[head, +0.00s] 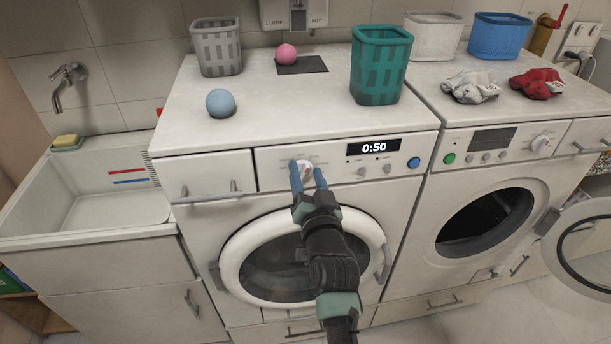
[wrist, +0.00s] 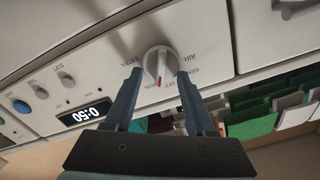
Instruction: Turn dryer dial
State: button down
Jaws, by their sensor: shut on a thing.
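The dryer (head: 226,270) is the left white machine, with its round door closed and a display (head: 374,146) reading 0:50. Its round white dial (wrist: 159,62) is on the front panel, left of the display in the head view. My gripper (head: 308,172) reaches up from below and is shut on the dial, one blue finger on either side. In the wrist view my gripper (wrist: 158,76) has the dial between its fingertips. The dial's red mark points down in that view, toward small labels on the panel. The fingers cover part of the panel's lettering.
A second machine (head: 458,245) on the right has its door (head: 590,215) swung open. A drawer handle (head: 207,193) sticks out left of the panel. Baskets (head: 355,70) and balls (head: 220,102) stand on top. A sink (head: 90,190) is at the left.

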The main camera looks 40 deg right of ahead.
jog(key=m, duration=0.5)
jog(key=shift+s+d+f+m, duration=0.1)
jog(key=shift+d+f+m, duration=0.05)
jog(key=shift+m, duration=0.15)
jog(key=shift+s+d+f+m+p, duration=0.1)
jog(key=shift+f+m+p, duration=0.1)
jog(key=shift+m, duration=0.95)
jog(key=shift+f+m+p, duration=0.1)
jog(key=shift+m+p, duration=0.1)
jog(key=shift+m, duration=0.95)
jog(key=shift+c, duration=1.3)
grip_release()
jog(key=p+v, duration=0.1)
jog(key=v, duration=1.2)
jog(key=shift+p, duration=0.4)
jog(key=shift+r, duration=0.1)
